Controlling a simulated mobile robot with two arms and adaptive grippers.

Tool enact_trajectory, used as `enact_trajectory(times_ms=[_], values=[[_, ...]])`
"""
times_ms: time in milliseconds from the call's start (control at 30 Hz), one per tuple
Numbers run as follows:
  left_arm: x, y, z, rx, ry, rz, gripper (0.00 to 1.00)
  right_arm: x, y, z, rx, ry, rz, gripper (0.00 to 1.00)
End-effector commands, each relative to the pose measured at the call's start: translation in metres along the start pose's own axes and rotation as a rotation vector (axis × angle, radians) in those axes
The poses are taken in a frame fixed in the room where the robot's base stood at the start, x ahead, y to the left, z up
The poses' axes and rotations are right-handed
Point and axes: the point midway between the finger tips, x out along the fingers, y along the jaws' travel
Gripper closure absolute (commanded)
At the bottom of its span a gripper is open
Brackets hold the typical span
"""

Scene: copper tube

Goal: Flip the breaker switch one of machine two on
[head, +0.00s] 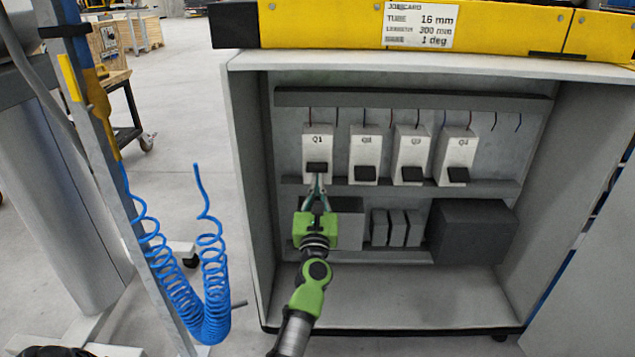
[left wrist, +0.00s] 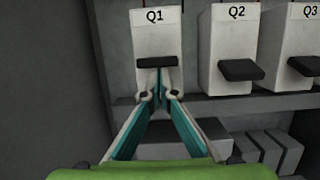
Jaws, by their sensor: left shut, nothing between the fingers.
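The breaker Q1 (head: 317,143) is a white block with a black switch lever (head: 317,168), at the left of a row in the open cabinet. In the left wrist view, Q1 (left wrist: 156,30) is straight ahead and its black lever (left wrist: 157,62) sticks out. My left gripper (head: 317,181) is shut and empty, with its fingertips just below the Q1 lever. In the left wrist view the fingertips (left wrist: 159,74) meet under the lever; I cannot tell whether they touch it. My right gripper is not in view.
Breakers Q2 (head: 365,150), Q3 (head: 411,150) and Q4 (head: 456,152) stand to the right with black levers. Dark and grey boxes (head: 472,232) sit on the lower rail. The cabinet's left wall (head: 247,170) is close to my arm. A blue coiled hose (head: 190,290) hangs at left.

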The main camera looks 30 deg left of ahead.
Motion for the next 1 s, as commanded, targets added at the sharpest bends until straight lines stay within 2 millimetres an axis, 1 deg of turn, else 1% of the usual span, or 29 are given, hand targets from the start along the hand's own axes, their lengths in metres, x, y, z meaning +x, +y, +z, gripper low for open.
enact_trajectory(times_ms=[100,400,667,767,833,1000], values=[[0.001,0.0,0.004,0.0,-0.001,0.0,1.0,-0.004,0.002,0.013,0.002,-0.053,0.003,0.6],[0.001,0.0,0.011,0.0,-0.002,0.0,1.0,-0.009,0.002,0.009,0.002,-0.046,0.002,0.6],[-0.002,0.0,0.009,0.0,-0.001,0.0,1.0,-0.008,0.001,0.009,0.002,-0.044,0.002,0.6],[-0.011,0.0,0.008,0.0,0.001,0.0,1.0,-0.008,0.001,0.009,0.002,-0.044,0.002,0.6],[-0.023,0.0,0.008,0.0,0.001,0.001,1.0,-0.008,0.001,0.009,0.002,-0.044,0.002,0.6],[-0.059,0.0,0.008,0.001,0.002,-0.001,1.0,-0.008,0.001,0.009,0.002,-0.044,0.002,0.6]])
